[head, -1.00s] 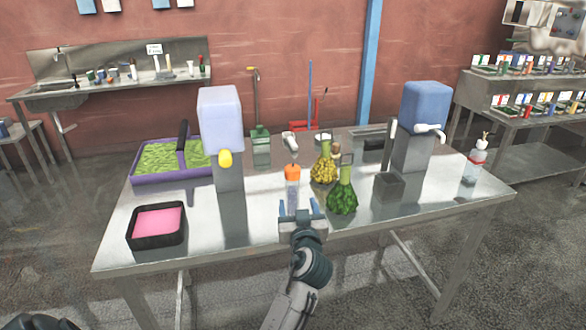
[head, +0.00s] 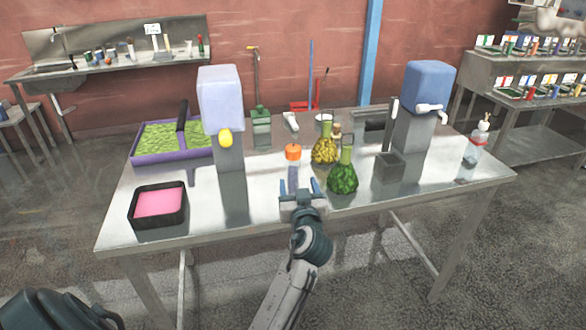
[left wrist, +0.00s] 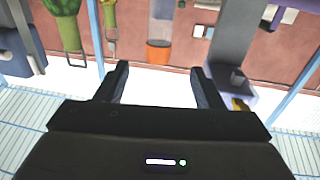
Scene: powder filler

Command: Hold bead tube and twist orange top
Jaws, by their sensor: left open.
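The bead tube (head: 293,178) stands upright on the steel table, clear with a purplish tint, with its orange top (head: 293,152) at the upper end. My left gripper (head: 298,187) is open at the near side of the tube, its two fingers apart. In the left wrist view the orange top (left wrist: 158,52) shows beyond the gap between the open fingers (left wrist: 160,72), with nothing held between them. The lower part of the tube is partly hidden by the gripper in the head view. My right gripper is not in view.
A green-bead flask (head: 343,178) stands close to the right of the gripper, with a yellow one (head: 324,150) behind it. A dispenser with a yellow spout (head: 225,138) stands left. A black tray with pink filling (head: 158,203) lies at front left. The steel table (head: 262,215) is bare in front.

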